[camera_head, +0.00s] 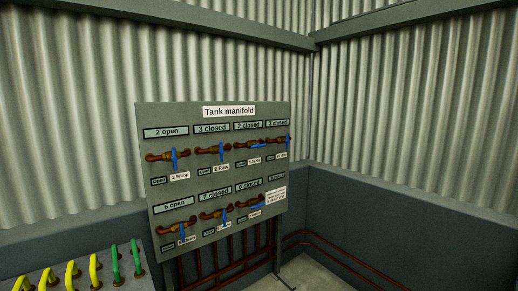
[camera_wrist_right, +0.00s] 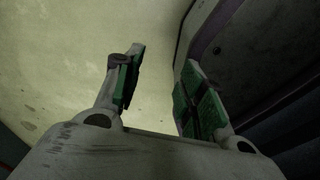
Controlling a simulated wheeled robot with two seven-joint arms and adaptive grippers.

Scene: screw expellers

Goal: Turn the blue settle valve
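A grey board headed Tank manifold (camera_head: 229,111) stands ahead in the head view. It carries two rows of brown pipe valves with blue lever handles. In the top row, one handle (camera_head: 174,159) and the one right of it (camera_head: 222,153) hang down, the third (camera_head: 257,146) lies sideways, and the rightmost (camera_head: 288,141) is upright. The lower row has more blue handles, one (camera_head: 257,204) lying sideways. The small name tags are mostly too small to read, so I cannot tell which is settle. My right gripper (camera_wrist_right: 160,82) is open and empty in the right wrist view. My left gripper is not in view.
A grey panel (camera_head: 47,283) with yellow and green handles is at the lower left. Brown pipes (camera_head: 325,243) run along the dark lower wall and below the board. Corrugated walls meet behind the board. Pale floor shows at the lower right.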

